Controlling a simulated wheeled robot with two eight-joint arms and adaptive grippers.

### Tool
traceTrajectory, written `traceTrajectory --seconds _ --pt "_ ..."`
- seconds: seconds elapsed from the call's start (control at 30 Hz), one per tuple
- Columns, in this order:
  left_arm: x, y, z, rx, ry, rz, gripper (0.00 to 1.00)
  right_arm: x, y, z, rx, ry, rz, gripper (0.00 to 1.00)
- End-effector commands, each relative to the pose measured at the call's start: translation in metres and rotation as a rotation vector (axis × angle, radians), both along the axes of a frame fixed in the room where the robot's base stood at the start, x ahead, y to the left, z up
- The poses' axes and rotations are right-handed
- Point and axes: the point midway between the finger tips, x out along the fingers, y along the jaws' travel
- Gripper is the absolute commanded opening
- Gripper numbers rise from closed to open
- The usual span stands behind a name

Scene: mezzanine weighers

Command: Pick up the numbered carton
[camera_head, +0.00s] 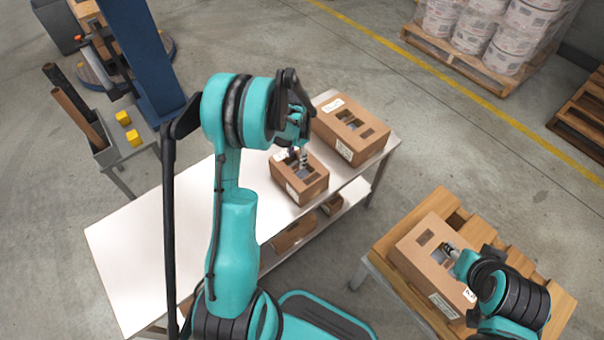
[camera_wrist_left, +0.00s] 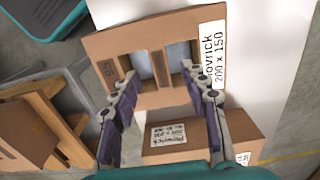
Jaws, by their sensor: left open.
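A small brown carton (camera_head: 311,189) with white labels stands on the white table, under my left gripper (camera_head: 298,158). In the left wrist view the carton (camera_wrist_left: 153,37) has two openings with a strip between them, and a label with print and "200 x 150". My left gripper (camera_wrist_left: 147,72) is open, its fingers spread over the openings; I cannot tell how deep they reach. A larger carton (camera_head: 372,142) stands beside it on the table. My right gripper (camera_head: 450,250) is at an opening of another carton (camera_head: 415,262); its jaws are too small to judge.
The white table (camera_head: 130,245) is bare towards the front left, with cartons on its lower shelf (camera_head: 345,206). A wooden pallet (camera_head: 447,200) bears the right carton. Yellow blocks (camera_head: 133,138) lie on a grey stand at left. Wrapped tubs (camera_head: 490,30) stand behind.

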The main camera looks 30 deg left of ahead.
Motion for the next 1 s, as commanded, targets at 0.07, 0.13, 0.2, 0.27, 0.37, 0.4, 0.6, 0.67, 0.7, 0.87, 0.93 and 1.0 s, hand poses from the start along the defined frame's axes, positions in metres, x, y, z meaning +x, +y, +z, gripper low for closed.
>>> traceTrajectory --seconds 0.07,0.13,0.2,0.27,0.37,0.4,0.6,0.67,0.7,0.87,0.93,1.0 --pt "0.001 0.0 -0.01 0.0 0.0 0.0 0.45 0.0 0.0 -0.005 0.0 0.001 0.0 0.43" --pt "0.002 -0.001 -0.015 0.001 -0.001 0.0 0.45 0.0 0.0 -0.008 0.0 0.001 0.0 0.43" --pt "0.004 -0.002 -0.024 0.001 -0.001 0.001 0.45 0.0 0.0 -0.014 -0.001 0.001 0.001 0.43" --pt "0.006 -0.003 -0.034 0.001 -0.001 0.001 0.45 0.0 0.0 -0.02 -0.001 0.001 0.0 0.43" --pt "0.008 -0.004 -0.05 0.001 -0.001 0.001 0.45 0.0 0.0 -0.029 -0.001 0.001 0.0 0.43" --pt "0.008 -0.004 -0.055 0.001 -0.001 0.001 0.45 0.0 0.0 -0.031 -0.001 0.001 0.0 0.43" --pt "0.007 -0.004 -0.058 0.001 -0.001 0.001 0.45 0.0 0.0 -0.03 -0.001 0.001 0.0 0.43" --pt "0.007 -0.004 -0.058 0.001 -0.001 0.001 0.45 0.0 0.0 -0.03 -0.001 0.001 0.0 0.43" --pt "0.007 -0.004 -0.058 0.001 -0.001 0.001 0.37 0.0 0.0 -0.03 -0.001 0.001 0.0 0.43" --pt "0.007 -0.004 -0.058 0.001 -0.001 0.001 0.0 0.0 0.0 -0.03 -0.001 0.001 0.0 0.43" --pt "0.008 -0.004 -0.058 0.001 -0.001 0.001 0.0 0.0 0.0 -0.03 -0.001 0.001 0.0 0.43" --pt "0.008 -0.004 -0.058 0.001 -0.001 0.001 0.0 0.0 0.0 -0.03 -0.001 0.002 0.0 0.43"
